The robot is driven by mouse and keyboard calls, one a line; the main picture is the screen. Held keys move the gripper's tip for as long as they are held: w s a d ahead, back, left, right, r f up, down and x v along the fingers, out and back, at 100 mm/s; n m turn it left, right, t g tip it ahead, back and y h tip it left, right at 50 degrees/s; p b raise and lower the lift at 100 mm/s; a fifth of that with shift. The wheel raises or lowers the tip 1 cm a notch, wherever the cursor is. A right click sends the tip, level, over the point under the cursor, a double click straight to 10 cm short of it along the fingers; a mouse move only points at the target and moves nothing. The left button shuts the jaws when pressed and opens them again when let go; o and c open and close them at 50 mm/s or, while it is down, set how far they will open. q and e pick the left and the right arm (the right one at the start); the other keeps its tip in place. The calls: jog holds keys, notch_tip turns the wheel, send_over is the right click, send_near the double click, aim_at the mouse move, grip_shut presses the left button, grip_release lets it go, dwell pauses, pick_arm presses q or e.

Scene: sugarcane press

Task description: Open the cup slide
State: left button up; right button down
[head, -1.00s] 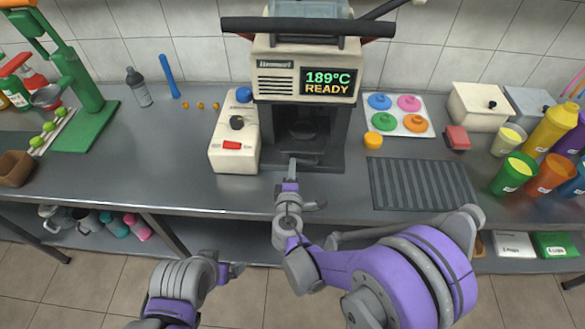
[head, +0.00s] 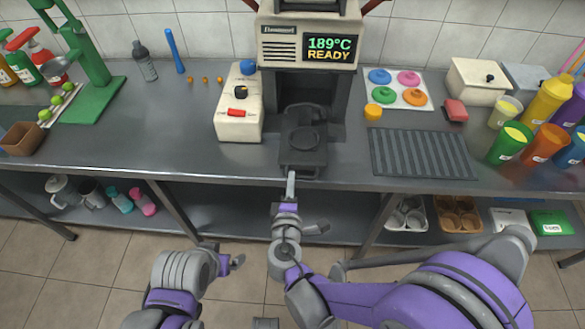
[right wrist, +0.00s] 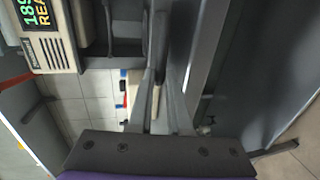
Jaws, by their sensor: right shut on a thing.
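The cup slide (head: 303,150) is a dark tray with a round recess. In the head view it sticks out of the front of the cream and black machine (head: 308,45), towards me. My right gripper (head: 291,178) is at the slide's front edge, shut on its handle; the grip itself is small in the head view. In the right wrist view the fingers (right wrist: 160,105) reach up to grey and dark parts beside the machine. My left gripper (head: 232,265) is low in front of the counter, away from the slide, and its jaw opening is unclear.
A cream control box (head: 239,112) with a red switch stands just left of the slide. A dark ribbed mat (head: 421,153) lies to the right. Coloured cups and bottles crowd the far right. The counter's front edge runs just below the slide.

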jog(key=shift+f+v, duration=0.15)
jog(key=shift+v, duration=0.55)
jog(key=shift+f+v, duration=0.15)
jog(key=shift+v, duration=0.55)
jog(key=shift+s, duration=0.1)
jog(key=c, duration=0.9)
grip_release()
jog(key=shift+o, duration=0.2)
jog(key=v, duration=1)
jog(key=shift+s, duration=0.35)
jog(key=shift+r, duration=0.1)
